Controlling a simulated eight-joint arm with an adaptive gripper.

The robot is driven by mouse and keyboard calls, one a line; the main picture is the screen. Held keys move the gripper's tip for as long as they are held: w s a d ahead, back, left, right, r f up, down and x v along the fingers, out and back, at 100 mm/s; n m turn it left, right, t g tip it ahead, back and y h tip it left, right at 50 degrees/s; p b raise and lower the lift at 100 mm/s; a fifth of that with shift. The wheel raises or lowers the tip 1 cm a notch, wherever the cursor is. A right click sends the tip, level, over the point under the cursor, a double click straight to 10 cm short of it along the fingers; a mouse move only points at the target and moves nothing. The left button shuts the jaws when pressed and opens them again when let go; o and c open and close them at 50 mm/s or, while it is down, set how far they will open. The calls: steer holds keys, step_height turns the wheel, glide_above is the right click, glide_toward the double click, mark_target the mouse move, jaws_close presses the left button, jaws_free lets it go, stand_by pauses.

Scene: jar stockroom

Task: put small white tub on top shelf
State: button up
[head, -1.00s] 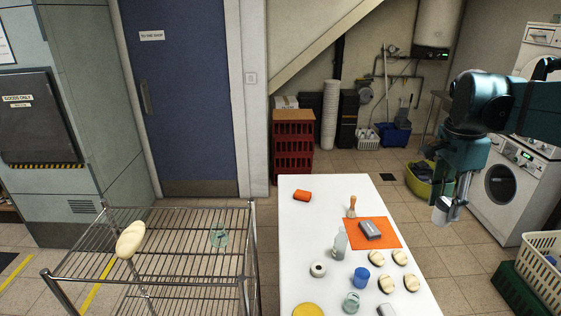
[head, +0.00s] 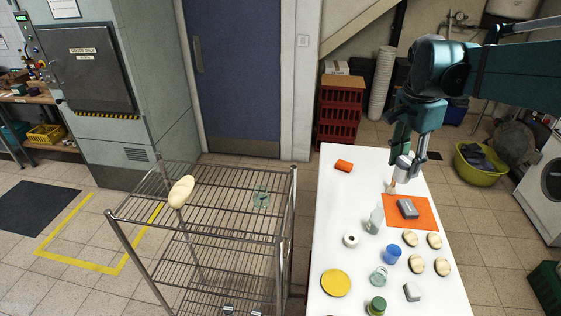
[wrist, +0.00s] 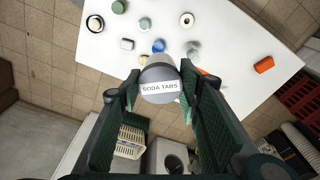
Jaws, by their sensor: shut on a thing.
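My gripper (head: 411,158) is shut on the small white tub (head: 403,170). In the wrist view the tub (wrist: 160,80) has a grey top and a label reading "SODA TABS", and sits between the two green fingers. In the head view it hangs above the far right part of the white table, near a wooden-handled brush. The wire rack's top shelf (head: 225,218) is left of the table.
The shelf's middle is free.

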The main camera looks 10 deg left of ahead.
steer(key=w+a+n+p, duration=0.2)
steer(key=a+n+p, duration=0.3)
steer(key=a, duration=2.3)
steer(key=s+a+n+y+p, duration=0.1)
steer(key=s+a+n+p, duration=0.3)
steer(key=a, duration=0.9)
steer(key=s+a+n+b, duration=0.1)
steer(key=s+a+n, duration=0.1)
steer(key=s+a, duration=0.8)
steer(key=w+a+f, duration=0.3)
steer(key=f, duration=0.3)
steer(key=shift+w+t, duration=0.25)
steer(key=shift+t, duration=0.15)
steer(key=shift+f, duration=2.9)
steer(key=shift+f, duration=0.1)
